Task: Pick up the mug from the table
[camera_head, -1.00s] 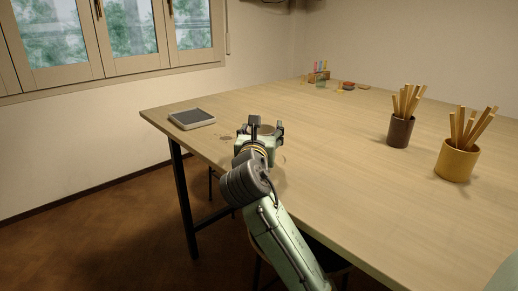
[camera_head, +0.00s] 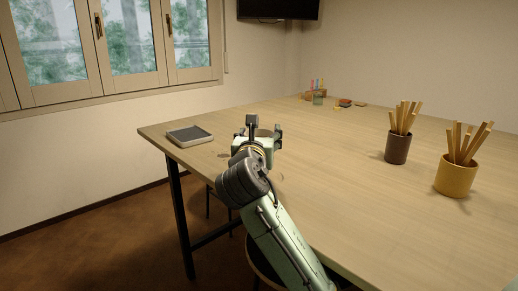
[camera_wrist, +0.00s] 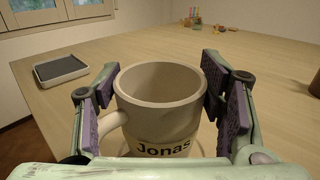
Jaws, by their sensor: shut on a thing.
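The mug (camera_wrist: 160,112) is off-white with a handle at its left and the name "Jonas" in dark letters on its near side. It is upright, and its inside looks empty. My gripper (camera_wrist: 160,78) has one purple-padded finger on each side of the mug and is shut on it. In the head view, my gripper (camera_head: 264,134) is over the near left part of the table (camera_head: 330,200), with the mug largely hidden by the fingers and wrist. The mug appears held a little above the tabletop; its base is hidden.
A grey shallow tray (camera_head: 190,135) lies near the table's left corner. A brown cup (camera_head: 397,150) and a yellow cup (camera_head: 455,177), both holding wooden sticks, stand at the right. Small coloured items and a glass (camera_head: 318,99) are at the back. The table's middle is clear.

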